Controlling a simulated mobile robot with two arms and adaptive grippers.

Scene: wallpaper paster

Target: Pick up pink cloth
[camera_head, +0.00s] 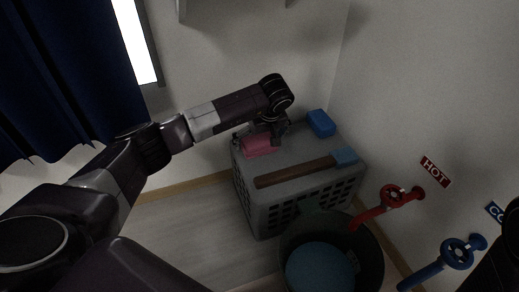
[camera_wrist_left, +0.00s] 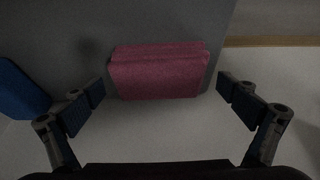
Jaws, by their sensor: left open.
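The pink cloth (camera_head: 258,145) is a small folded block lying on top of a grey crate (camera_head: 260,209), near its back left edge. In the left wrist view the pink cloth (camera_wrist_left: 160,72) lies between and beyond the two fingers. My left gripper (camera_head: 262,133) is just above the cloth; in the wrist view the left gripper (camera_wrist_left: 160,97) is open, with a finger on each side and a gap to the cloth on both sides. The head view partly hides the fingers behind the wrist. My right gripper is not visible.
A blue block (camera_head: 321,123) and a brown-handled brush (camera_head: 296,172) lie on the crate. A dark bucket (camera_head: 372,262) with blue contents stands in front. Red (camera_head: 388,203) and blue (camera_head: 447,262) valve pipes come from the right wall. A navy curtain (camera_head: 60,75) hangs at left.

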